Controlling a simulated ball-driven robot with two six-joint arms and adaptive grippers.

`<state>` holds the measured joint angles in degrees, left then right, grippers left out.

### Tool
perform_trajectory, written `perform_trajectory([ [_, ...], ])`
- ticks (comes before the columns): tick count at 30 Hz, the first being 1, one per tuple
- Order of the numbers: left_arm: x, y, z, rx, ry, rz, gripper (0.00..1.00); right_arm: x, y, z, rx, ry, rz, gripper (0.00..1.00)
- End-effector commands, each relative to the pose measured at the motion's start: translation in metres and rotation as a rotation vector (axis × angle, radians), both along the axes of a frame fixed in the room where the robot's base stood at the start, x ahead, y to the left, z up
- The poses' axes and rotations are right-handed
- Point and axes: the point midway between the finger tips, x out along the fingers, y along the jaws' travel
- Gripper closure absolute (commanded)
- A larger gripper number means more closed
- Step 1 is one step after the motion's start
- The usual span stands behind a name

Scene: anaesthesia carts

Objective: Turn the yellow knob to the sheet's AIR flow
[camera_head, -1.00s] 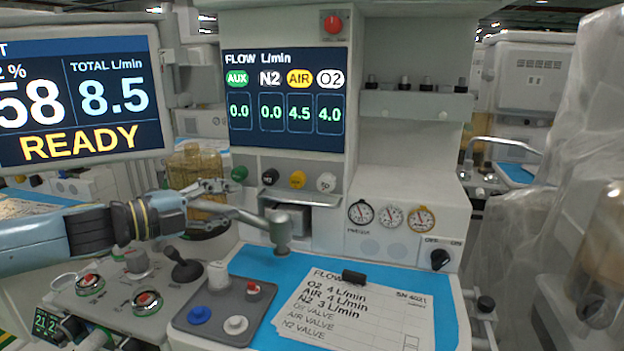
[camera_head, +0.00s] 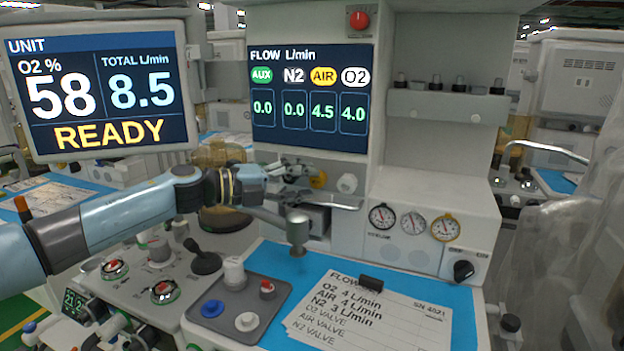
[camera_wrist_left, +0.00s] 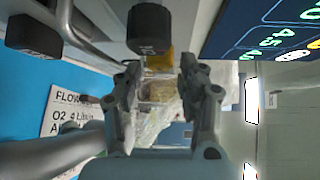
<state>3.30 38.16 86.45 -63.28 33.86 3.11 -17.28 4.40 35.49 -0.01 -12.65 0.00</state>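The yellow knob (camera_head: 318,180) sits below the flow screen, second from the right in its row, with part of it hidden by my left gripper. My left gripper (camera_head: 297,172) is in front of the knob row, just left of the yellow knob. In the left wrist view its fingers (camera_wrist_left: 158,80) stand apart with nothing clamped; a black knob (camera_wrist_left: 148,30) shows ahead of them. Contact with the yellow knob cannot be told. The sheet (camera_head: 365,312) lists AIR 4 L/min. The flow screen (camera_head: 310,98) reads AIR 4.5. My right gripper is not in view.
A white knob (camera_head: 347,184) is close to the right of the yellow one. Gauges (camera_head: 414,222) are at the right.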

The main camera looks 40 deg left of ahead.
Motion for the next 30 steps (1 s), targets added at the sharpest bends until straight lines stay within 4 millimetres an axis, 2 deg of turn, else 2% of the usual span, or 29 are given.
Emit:
perform_trajectory([
  [1, 0.007, -0.003, 0.001, -0.003, -0.003, 0.003, 0.6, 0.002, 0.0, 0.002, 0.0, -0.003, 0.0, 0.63],
  [6, 0.018, -0.01, -0.002, -0.001, 0.0, 0.001, 0.6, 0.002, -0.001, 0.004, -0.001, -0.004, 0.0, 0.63],
  [15, 0.019, -0.011, -0.003, 0.001, 0.0, 0.0, 0.6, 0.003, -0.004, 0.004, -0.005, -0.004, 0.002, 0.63],
  [24, 0.019, -0.011, -0.003, 0.001, 0.0, 0.0, 0.99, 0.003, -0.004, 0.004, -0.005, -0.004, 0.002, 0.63],
  [28, 0.019, -0.011, -0.002, 0.007, 0.002, 0.001, 1.0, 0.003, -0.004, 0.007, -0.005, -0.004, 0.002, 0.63],
  [30, 0.019, -0.012, 0.001, 0.027, 0.007, 0.001, 1.0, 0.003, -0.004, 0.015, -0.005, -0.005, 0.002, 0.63],
])
